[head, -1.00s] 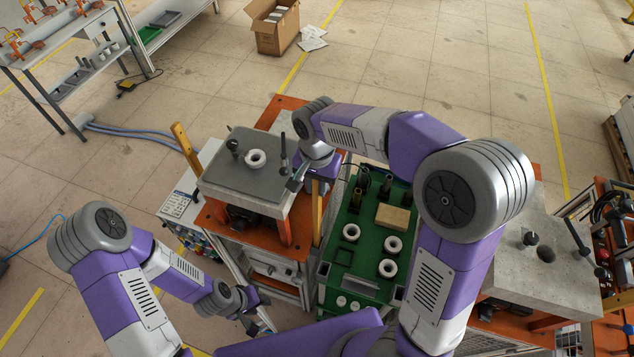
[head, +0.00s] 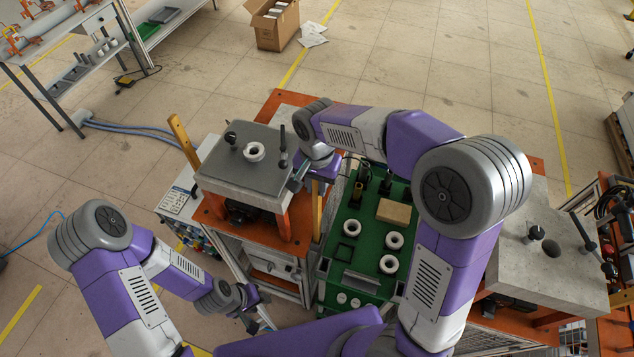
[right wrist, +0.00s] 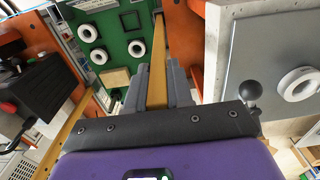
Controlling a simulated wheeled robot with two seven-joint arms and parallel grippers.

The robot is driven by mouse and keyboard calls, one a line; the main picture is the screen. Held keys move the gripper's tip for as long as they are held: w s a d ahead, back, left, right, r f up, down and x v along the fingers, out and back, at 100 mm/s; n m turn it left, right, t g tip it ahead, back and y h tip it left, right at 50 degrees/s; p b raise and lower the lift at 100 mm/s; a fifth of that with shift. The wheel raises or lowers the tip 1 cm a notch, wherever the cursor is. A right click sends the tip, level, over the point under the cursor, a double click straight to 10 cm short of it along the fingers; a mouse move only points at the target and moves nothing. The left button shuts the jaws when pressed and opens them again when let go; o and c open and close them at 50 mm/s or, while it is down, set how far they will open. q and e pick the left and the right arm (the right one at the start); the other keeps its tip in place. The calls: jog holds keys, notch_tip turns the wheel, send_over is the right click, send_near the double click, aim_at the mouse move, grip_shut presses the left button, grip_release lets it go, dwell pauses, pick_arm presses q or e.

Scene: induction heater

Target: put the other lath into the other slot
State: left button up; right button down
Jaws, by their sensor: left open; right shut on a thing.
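One yellow lath (head: 184,142) stands upright, leaning slightly, at the left side of the heater, by the grey plate (head: 245,165). The other lath (head: 317,207) is upright at the plate's right side. My right gripper (head: 303,172) is shut on this lath; in the right wrist view the lath (right wrist: 157,88) sits between the two grey fingers and runs away from them. Its far end lies by the orange heater frame (right wrist: 182,42); whether it is in a slot cannot be told. My left gripper (head: 264,318) is open and empty, low in front of the heater.
A green tray (head: 340,272) with white rings and a tan block (head: 394,211) stands just right of the held lath. A white ring (head: 254,151) and dark knobs sit on the grey plate. A second concrete-topped unit (head: 560,270) stands at far right.

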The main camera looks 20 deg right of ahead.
jog(key=shift+f, duration=0.35)
jog(key=c, duration=0.9)
grip_release()
jog(key=shift+r, duration=0.1)
notch_tip(320, 180, up, 8)
jog(key=shift+f, duration=0.25)
